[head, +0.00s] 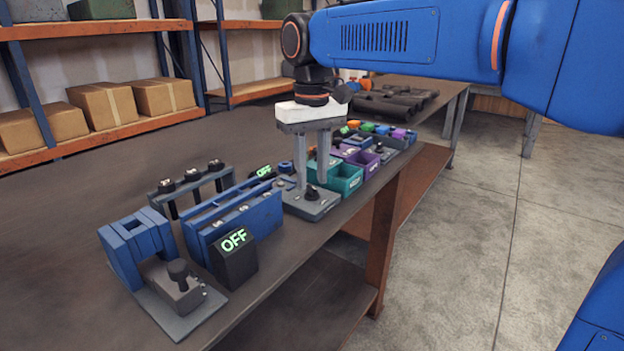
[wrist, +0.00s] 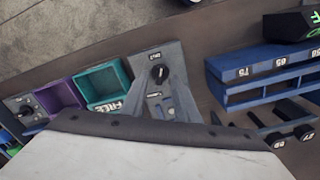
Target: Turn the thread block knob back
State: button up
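A grey block with a black knob (head: 311,191) stands near the table's front edge, just below my gripper (head: 312,186). The knob also shows in the wrist view (wrist: 158,73), on a grey plate with a small label above it that is too blurred to read surely. My gripper points down with its two grey fingers apart and a gap between them. The fingertips are close to the block, near the knob; I cannot tell whether they touch it. No object shows held. In the wrist view the white gripper body (wrist: 140,160) hides the lower part.
A second knob block (head: 178,285) stands front left by a black OFF display (head: 235,260) and a blue slotted rack (head: 230,220). The table's left part is clear.

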jog(key=shift+f, duration=0.95)
grip_shut()
jog(key=n, duration=0.5)
grip_release()
